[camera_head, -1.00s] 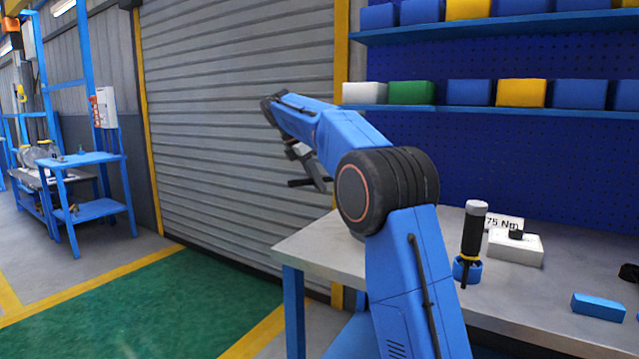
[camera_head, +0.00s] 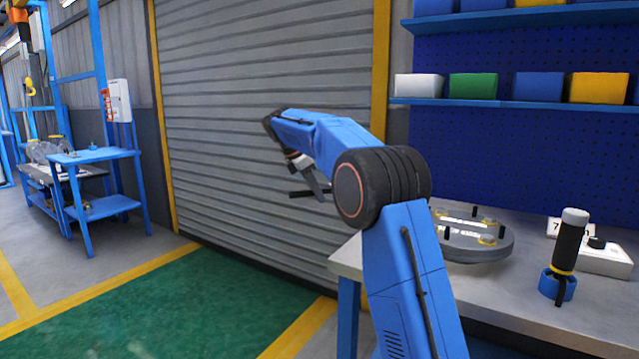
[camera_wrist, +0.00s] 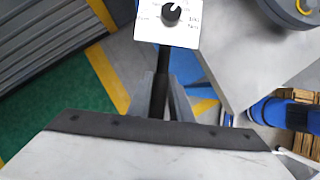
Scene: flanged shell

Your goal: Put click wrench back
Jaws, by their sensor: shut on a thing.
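My gripper (camera_head: 316,188) hangs beyond the bench's left end, in front of the roller shutter. It is shut on a dark, slim bar, which I take to be the click wrench (camera_head: 300,194). In the wrist view the wrench's black shaft (camera_wrist: 161,68) runs between the two grey fingers of my gripper (camera_wrist: 166,100). A white panel with a black knob and small print (camera_wrist: 185,30) shows at the shaft's upper end; I cannot tell whether they are joined. The rest of the wrench is hidden.
The bench (camera_head: 500,292) carries a grey round flanged part (camera_head: 470,250), a black-handled tool (camera_head: 570,240) upright in a blue holder (camera_head: 557,286), and a white box (camera_head: 608,262). A blue side table (camera_head: 95,156) stands far left. The green floor (camera_head: 190,310) is clear.

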